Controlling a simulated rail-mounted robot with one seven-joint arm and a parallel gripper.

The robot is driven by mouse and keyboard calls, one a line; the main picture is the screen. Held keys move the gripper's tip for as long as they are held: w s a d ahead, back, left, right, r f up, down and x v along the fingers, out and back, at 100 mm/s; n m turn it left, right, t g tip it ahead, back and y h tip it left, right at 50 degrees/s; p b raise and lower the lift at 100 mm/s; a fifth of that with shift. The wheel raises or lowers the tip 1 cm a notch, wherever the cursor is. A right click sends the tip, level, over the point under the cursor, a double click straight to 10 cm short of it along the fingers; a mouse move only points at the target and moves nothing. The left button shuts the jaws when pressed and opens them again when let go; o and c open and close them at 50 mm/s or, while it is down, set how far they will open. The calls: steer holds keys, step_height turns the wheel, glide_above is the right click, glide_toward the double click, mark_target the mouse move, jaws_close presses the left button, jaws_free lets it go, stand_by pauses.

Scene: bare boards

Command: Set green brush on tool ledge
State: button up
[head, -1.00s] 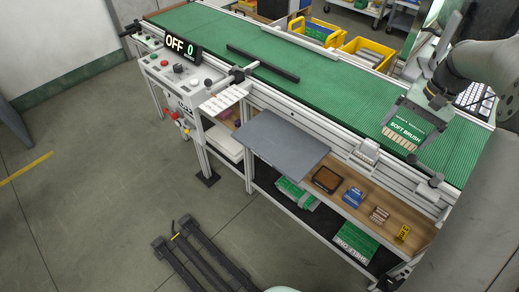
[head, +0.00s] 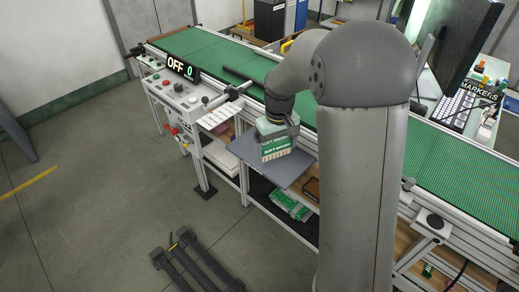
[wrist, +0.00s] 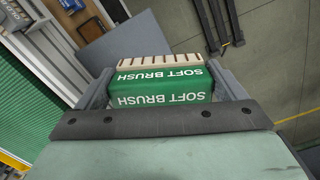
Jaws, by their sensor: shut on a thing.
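The green brush (head: 276,147), a block labelled "SOFT BRUSH" with pale bristles, is held in my gripper (head: 277,132) in the head view. In the wrist view the brush (wrist: 160,88) lies between the two fingers of my gripper (wrist: 162,92), its label upside down and its bristles pointing away from the palm. The flat grey ledge plate (head: 249,152) sticks out from the front of the conveyor frame. The brush is over this plate in the head view; I cannot tell whether it touches. The plate (wrist: 118,42) also shows beyond the bristles in the wrist view.
The green conveyor (head: 205,42) runs behind the plate. Green boxes (head: 290,205) lie on the lower shelf. My arm hides the shelf's middle. A dark floor frame (head: 190,262) stands in front.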

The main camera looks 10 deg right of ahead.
steer(key=w+f+p, duration=0.1)
steer(key=w+f, duration=0.1)
steer(key=w, duration=0.1)
steer(key=w+f, duration=0.3)
steer(key=w+f+p, duration=0.1)
steer(key=w+f, duration=0.1)
steer(key=w, duration=0.2)
steer(key=shift+f+p, duration=0.3)
steer(key=shift+f, duration=0.05)
steer(key=shift+w+f, duration=0.4)
steer(key=shift+f, duration=0.05)
steer(key=shift+f+p, duration=0.3)
steer(key=shift+f, duration=1.15)
steer(key=shift+f, duration=0.1)
steer(key=o, duration=0.6)
